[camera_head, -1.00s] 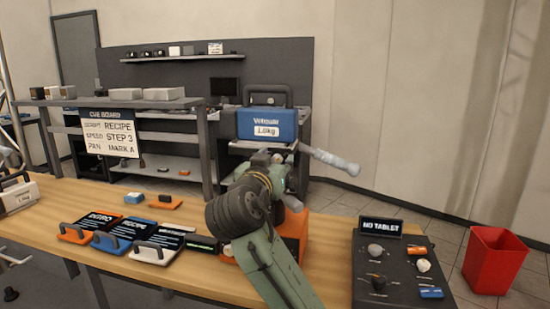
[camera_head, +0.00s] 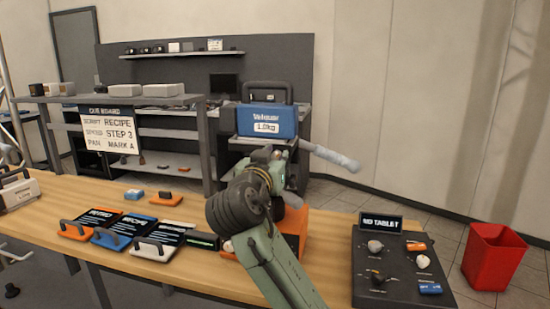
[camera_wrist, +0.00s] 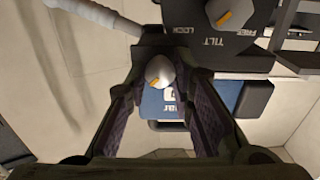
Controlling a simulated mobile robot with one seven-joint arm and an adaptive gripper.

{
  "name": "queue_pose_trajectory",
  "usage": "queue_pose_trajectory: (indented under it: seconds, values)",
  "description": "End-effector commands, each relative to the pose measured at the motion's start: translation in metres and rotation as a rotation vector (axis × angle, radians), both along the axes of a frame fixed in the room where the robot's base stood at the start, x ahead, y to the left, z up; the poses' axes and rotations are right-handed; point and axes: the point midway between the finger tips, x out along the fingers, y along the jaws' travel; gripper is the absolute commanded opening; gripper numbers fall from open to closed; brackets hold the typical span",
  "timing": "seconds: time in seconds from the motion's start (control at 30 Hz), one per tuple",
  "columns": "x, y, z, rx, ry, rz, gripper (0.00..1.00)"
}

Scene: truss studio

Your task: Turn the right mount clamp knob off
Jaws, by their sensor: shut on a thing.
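In the wrist view a light grey knob (camera_wrist: 159,72) with an orange mark sits between the two fingers of my gripper (camera_wrist: 166,62), which is shut on it. A second grey knob with an orange mark (camera_wrist: 229,14) sits on a dark plate (camera_wrist: 200,38) lettered TILT LOCK, outside the fingers. The gripped knob's own lettering is not visible. In the head view my gripper (camera_head: 272,157) is in front of the blue box with a 1.0kg label (camera_head: 267,120), and my wrist hides the knobs there.
A grey padded rod (camera_head: 330,157) sticks out right of my gripper. An orange box (camera_head: 296,228) stands behind my forearm. A dark panel with several knobs (camera_head: 365,282) and a red bin (camera_head: 494,257) are at the right. Tablets with handles (camera_head: 118,232) lie on the wooden table (camera_head: 50,195).

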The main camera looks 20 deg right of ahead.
Motion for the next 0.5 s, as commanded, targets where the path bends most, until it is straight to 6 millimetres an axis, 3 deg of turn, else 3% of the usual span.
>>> queue_pose_trajectory:
  seconds: [0.5]
  values:
    - [0.0007, 0.0009, -0.0022, -0.123, 0.087, 0.002, 0.0]
